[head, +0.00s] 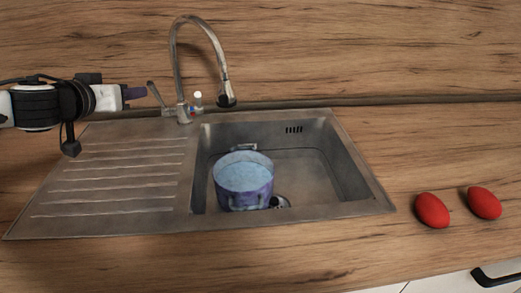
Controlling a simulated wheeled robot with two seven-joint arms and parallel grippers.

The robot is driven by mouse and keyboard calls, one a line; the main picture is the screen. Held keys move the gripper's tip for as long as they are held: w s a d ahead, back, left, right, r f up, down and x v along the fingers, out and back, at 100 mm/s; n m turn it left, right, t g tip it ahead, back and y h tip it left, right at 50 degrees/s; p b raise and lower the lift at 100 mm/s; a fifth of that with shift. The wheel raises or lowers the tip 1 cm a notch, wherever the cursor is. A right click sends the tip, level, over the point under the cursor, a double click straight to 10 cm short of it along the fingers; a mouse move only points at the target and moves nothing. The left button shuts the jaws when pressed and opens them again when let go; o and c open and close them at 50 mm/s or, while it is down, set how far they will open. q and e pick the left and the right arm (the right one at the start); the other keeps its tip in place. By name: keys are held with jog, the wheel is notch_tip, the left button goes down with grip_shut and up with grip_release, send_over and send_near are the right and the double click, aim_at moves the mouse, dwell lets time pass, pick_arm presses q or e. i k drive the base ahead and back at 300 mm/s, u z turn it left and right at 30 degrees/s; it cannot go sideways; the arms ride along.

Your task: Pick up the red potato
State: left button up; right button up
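Two red, egg-shaped potatoes lie on the wooden counter at the right. One red potato (432,210) is nearer the sink, and the other red potato (484,203) lies just to its right with a small gap between them. My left gripper (134,93) is at the upper left, raised over the drainboard side and pointing right toward the faucet. It is far from both potatoes. Its fingers show edge-on, so I cannot tell whether they are open or shut. My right gripper is not in view.
A metal sink (350,209) with a ribbed drainboard (125,165) fills the middle. A blue-purple pot (243,182) stands in the basin. A tall faucet (178,70) rises behind, close to my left gripper. A black handle (495,279) shows at the lower right.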

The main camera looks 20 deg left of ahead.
aim_at(429, 208)
jog(key=k, duration=1)
